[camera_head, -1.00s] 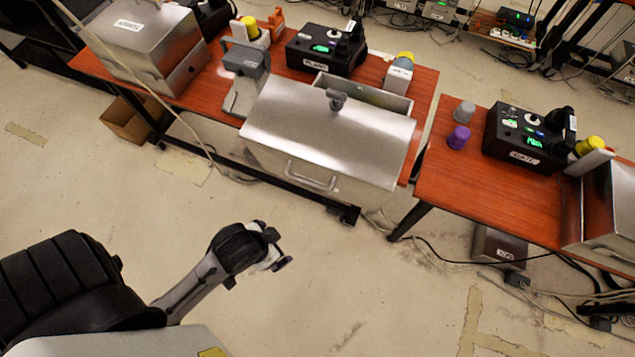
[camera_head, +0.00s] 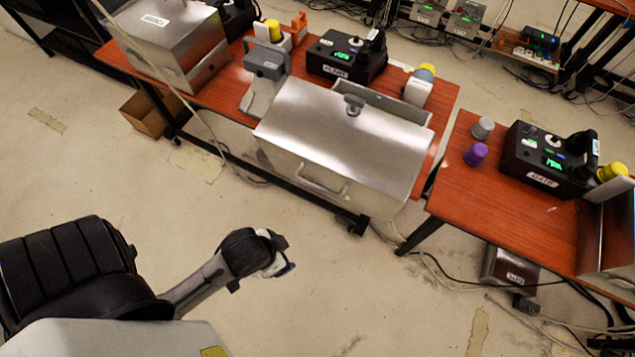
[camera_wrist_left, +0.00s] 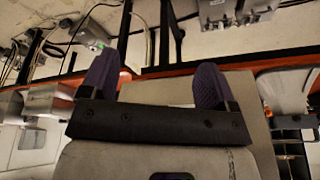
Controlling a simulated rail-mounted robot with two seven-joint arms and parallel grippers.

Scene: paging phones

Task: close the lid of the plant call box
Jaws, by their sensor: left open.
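The large metal box (camera_head: 292,165) stands at the front of the middle table, by the black phone labelled like "PLANT" (camera_head: 345,57). Its broad, shiny lid (camera_head: 330,130) slopes towards me, with a knob (camera_head: 353,104) near the upper edge. A gap behind that edge shows part of the inside. A bar handle (camera_head: 321,184) is on the front. My left gripper (camera_head: 280,262) is in front of and below the box, apart from it. In the left wrist view its two dark purple fingers (camera_wrist_left: 155,85) are spread, with nothing seen between them. My right gripper is not seen.
A grey phone stand (camera_head: 264,75) is beside the box's left back corner. Another metal box (camera_head: 175,40) stands farther left. The right table (camera_head: 490,205) holds a purple cup (camera_head: 475,154) and a black phone (camera_head: 545,158). The floor before the tables is open.

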